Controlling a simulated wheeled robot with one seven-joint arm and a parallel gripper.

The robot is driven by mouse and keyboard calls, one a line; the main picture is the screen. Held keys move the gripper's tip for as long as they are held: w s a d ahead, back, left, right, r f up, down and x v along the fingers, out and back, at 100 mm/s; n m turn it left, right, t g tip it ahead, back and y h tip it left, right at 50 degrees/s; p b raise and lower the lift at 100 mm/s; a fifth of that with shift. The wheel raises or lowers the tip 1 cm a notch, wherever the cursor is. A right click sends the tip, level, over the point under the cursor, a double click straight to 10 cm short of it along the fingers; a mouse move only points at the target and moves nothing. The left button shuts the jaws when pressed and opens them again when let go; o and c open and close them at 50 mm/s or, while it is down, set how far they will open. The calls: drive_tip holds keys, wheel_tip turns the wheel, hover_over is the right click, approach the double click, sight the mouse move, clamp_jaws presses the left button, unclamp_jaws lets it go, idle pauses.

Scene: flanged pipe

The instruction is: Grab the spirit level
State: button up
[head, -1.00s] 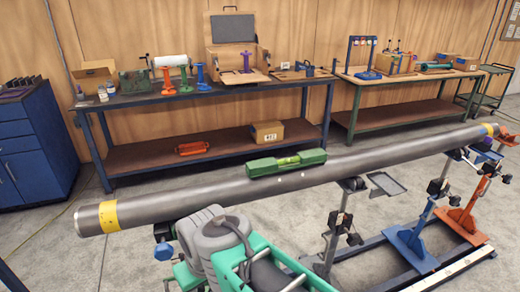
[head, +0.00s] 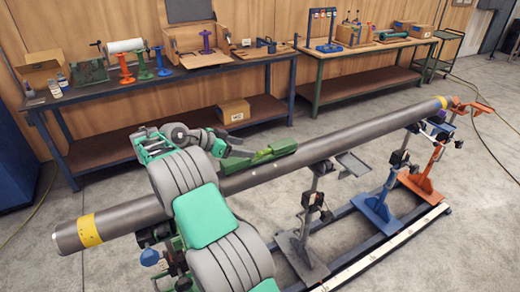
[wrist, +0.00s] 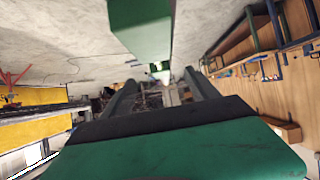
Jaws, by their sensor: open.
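The green spirit level (head: 262,157) lies along the top of the grey pipe (head: 345,140), near its middle.
The pipe rests on several stands, including a blue one (head: 380,208) and an orange one (head: 424,178). A blue-framed bench (head: 190,76) with tools and a second bench (head: 340,53) stand behind. Open floor lies between the pipe and the benches.

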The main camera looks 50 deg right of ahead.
sight(260, 151)
drive_tip(key=shift+s+d+f+m, duration=0.2)
drive_tip(key=shift+s+d+m, duration=0.05)
drive_tip(key=shift+s+m, duration=0.05)
drive_tip(key=b, duration=0.1)
drive_tip(key=d+f+b, duration=0.1)
drive_tip(key=b, duration=0.1)
drive_tip(key=shift+s+d+f, duration=0.1)
drive_tip(key=shift+s+f, duration=0.05)
drive_tip(key=shift+s, duration=0.1)
drive_tip(key=shift+s+d+f+b, duration=0.15)
drive_tip(key=shift+d+b, duration=0.2)
drive_tip(key=shift+b, duration=0.2)
drive_tip(key=p+x, duration=0.1)
drive_tip(key=x, duration=0.4)
drive_tip(key=shift+d, duration=0.15)
drive_tip(key=shift+w, duration=0.2)
clamp_jaws()
drive_tip(key=shift+r, duration=0.25)
